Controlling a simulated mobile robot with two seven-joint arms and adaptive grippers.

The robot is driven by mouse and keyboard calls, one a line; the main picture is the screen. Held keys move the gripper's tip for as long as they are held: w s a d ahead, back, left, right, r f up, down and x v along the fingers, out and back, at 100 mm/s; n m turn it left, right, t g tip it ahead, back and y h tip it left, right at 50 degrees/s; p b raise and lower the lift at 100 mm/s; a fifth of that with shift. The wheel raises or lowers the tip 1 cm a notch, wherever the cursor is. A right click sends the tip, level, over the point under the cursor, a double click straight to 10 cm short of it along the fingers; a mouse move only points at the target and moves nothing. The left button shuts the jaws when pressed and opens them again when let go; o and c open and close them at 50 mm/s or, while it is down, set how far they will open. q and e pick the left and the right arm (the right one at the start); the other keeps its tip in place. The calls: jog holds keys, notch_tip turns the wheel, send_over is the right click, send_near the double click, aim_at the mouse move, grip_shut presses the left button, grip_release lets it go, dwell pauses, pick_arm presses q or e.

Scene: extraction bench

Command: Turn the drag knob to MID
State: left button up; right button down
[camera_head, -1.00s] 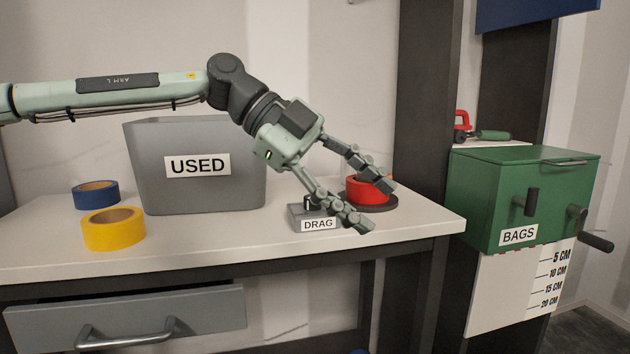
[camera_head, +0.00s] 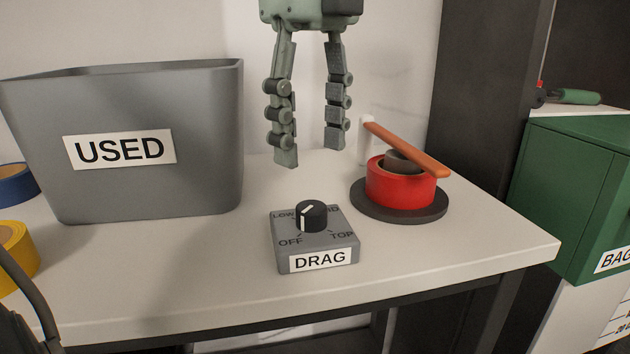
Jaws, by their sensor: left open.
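The drag knob (camera_head: 314,217) is a small black knob on a grey box (camera_head: 288,252) with a white DRAG label. The box top reads OFF, LOW, a partly hidden word at upper right, and TOP. My left gripper (camera_head: 311,153) hangs above and behind the knob, fingers pointing down, spread apart and empty. It does not touch the knob. My right gripper is not in view.
A grey USED bin (camera_head: 215,150) stands at left, with yellow tape (camera_head: 22,262) and blue tape (camera_head: 15,186) beside it. Right of the knob, a red roll (camera_head: 400,186) sits on a dark round base with an orange arm (camera_head: 405,148) above. A green box (camera_head: 566,185) is at far right.

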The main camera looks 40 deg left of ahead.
aim_at(312, 206)
pick_arm(q)
notch_tip(312, 206, down, 8)
jog(key=shift+s+r, duration=0.1)
jog(key=shift+r, duration=0.15)
jog(key=c, duration=1.2)
